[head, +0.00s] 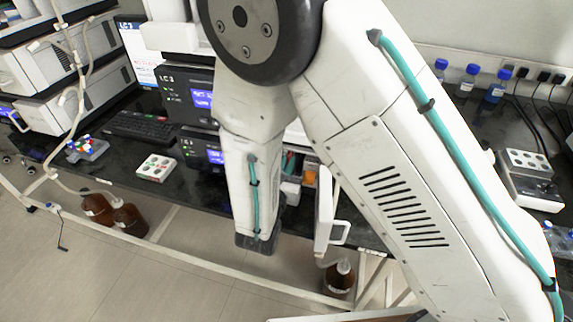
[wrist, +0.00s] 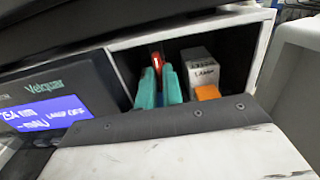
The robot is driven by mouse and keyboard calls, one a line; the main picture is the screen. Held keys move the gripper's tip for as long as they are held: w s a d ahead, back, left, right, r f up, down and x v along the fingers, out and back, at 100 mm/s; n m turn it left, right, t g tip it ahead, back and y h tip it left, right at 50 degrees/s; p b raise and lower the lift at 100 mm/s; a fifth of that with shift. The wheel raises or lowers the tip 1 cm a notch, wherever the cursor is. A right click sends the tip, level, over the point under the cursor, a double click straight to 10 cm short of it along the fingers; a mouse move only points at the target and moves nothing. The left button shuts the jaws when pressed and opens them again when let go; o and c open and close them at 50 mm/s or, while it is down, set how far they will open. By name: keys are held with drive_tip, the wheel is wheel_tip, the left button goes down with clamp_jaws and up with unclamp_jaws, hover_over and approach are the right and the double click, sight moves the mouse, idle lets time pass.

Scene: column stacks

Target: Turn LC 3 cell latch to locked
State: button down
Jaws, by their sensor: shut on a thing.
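My gripper (wrist: 158,88) shows in the wrist view as two teal fingers reaching into an open bay of the LC 3 detector. They are shut on a narrow red lever with a white mark, the cell latch (wrist: 156,61), whose top stands up between them. The lever's lower part and pivot are hidden by the fingers and by my gripper's body. Whether it is at locked cannot be read. In the head view the LC 3 stack (head: 186,92) stands behind my arm, and the teal fingertips show only small beside it.
Right of the fingers in the bay are a white labelled block (wrist: 198,68) and an orange part (wrist: 207,92). The detector's screen (wrist: 48,115) reads lamp off. An open white door with a handle (head: 340,232) stands right of the bay. A brown bottle (head: 339,277) is below.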

drive_tip(key=c, duration=1.5)
unclamp_jaws()
drive_tip(key=shift+c, duration=0.2)
drive_tip(key=shift+s, duration=0.1)
drive_tip(key=v, duration=0.7)
drive_tip(key=shift+s+a, duration=0.15)
drive_tip(key=shift+s, duration=0.2)
